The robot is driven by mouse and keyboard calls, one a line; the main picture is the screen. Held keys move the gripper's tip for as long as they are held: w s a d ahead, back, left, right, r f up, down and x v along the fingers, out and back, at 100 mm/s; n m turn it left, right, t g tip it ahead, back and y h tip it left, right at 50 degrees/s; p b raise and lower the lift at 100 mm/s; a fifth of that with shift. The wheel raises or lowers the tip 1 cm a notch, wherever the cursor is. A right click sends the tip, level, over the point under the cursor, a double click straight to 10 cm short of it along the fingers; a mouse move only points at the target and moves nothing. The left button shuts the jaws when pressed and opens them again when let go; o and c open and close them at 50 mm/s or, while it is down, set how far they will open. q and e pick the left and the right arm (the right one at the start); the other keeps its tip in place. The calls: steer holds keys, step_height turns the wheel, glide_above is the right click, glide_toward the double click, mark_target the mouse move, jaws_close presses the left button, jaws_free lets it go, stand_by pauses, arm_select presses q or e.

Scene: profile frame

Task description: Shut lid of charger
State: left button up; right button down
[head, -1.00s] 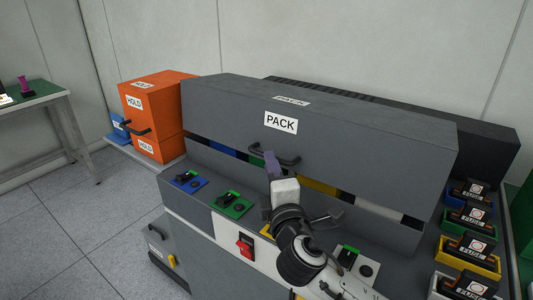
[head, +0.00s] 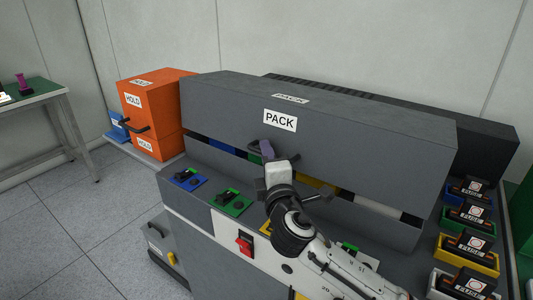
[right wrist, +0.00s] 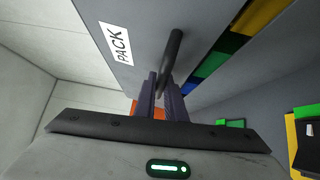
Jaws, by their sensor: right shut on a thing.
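The charger is a grey box whose big grey lid (head: 350,125) carries a PACK label. The lid stands partly open, and a slot below its front edge shows blue, green, yellow and white packs (head: 315,185). A dark bar handle (right wrist: 173,48) sticks out from the lid's front. My right gripper (head: 267,150) is at this handle; in the right wrist view its two purple fingers (right wrist: 161,88) are shut on the bar. The fingers hide part of the handle in the head view. My left gripper is not in view.
The charger's front ledge has blue (head: 188,179) and green (head: 232,199) latch plates and a red switch (head: 244,244). Orange HOLD boxes (head: 150,100) stand at the left. Several fuse blocks (head: 467,245) line the right side.

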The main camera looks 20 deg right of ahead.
steer(key=f, duration=0.1)
steer(key=f+b, duration=0.2)
steer(key=shift+s+a, duration=0.25)
steer(key=shift+a, duration=0.05)
steer(key=c, duration=2.1)
jaws_free()
steer(key=s+a, duration=0.1)
steer(key=s, duration=0.9)
steer(key=shift+f, duration=0.2)
steer(key=shift+s+a, duration=0.1)
